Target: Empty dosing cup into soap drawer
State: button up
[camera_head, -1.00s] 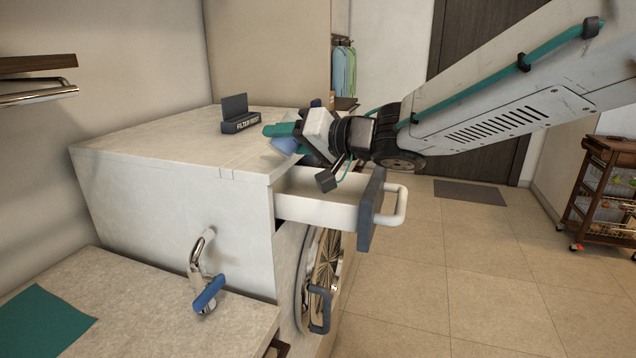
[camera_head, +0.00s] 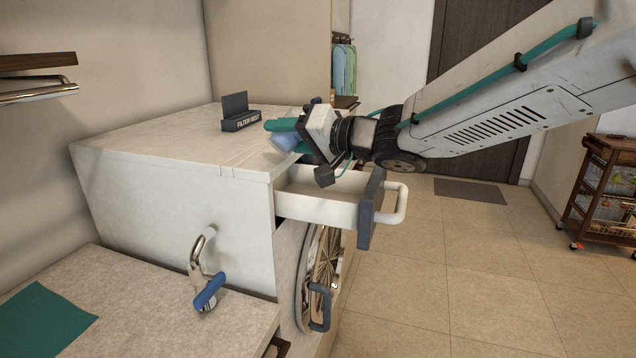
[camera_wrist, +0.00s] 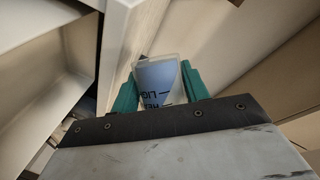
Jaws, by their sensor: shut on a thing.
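The dosing cup (camera_wrist: 158,82) is a clear cup with blue contents and dark printed marks. It sits between the green fingers of my gripper (camera_wrist: 158,88) in the wrist view. In the head view the blue cup (camera_head: 285,141) shows beside the green finger of my gripper (camera_head: 278,132), just above the inner end of the drawer. The soap drawer (camera_head: 315,208) is pulled out of the white machine, with a dark front and a pale handle. The cup looks tilted in the head view. The drawer's inside is partly hidden by my wrist.
A "filter rest" block (camera_head: 240,122) stands on the machine top (camera_head: 170,140). Below the drawer is a round door (camera_head: 322,265) with a dark handle. A tap with a blue lever (camera_head: 209,291) and a teal cloth (camera_head: 40,318) are on the lower counter.

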jog(key=shift+r+m, duration=0.15)
jog(key=shift+m, duration=0.15)
jog(key=shift+f+m+y+p, duration=0.45)
jog(key=shift+m+y+p, duration=0.05)
jog(key=shift+m+p, duration=0.3)
dwell(0.6)
jog(key=shift+r+m+t+y+p, duration=0.35)
jog(key=shift+m+p, duration=0.2)
jog(key=shift+m, duration=0.25)
dwell(0.5)
jog(key=shift+w+d+f+m+p, duration=0.4)
jog(key=shift+d+m+p, duration=0.2)
jog(key=shift+m, duration=0.2)
dwell(0.6)
jog(key=shift+w+d+r+m+t+y+p, duration=0.1)
jog(key=shift+d+r+m+t+y+p, duration=0.15)
jog(key=shift+m+p, duration=0.45)
jog(key=shift+w+r+m+t+y+p, duration=0.15)
jog(key=shift+r+m+t+p, duration=0.15)
jog(key=shift+m, duration=0.65)
jog(key=shift+w+d+r+m+t+y+p, duration=0.15)
jog(key=shift+r+m+t+p, duration=0.25)
jog(key=shift+m, duration=0.45)
dwell(1.1)
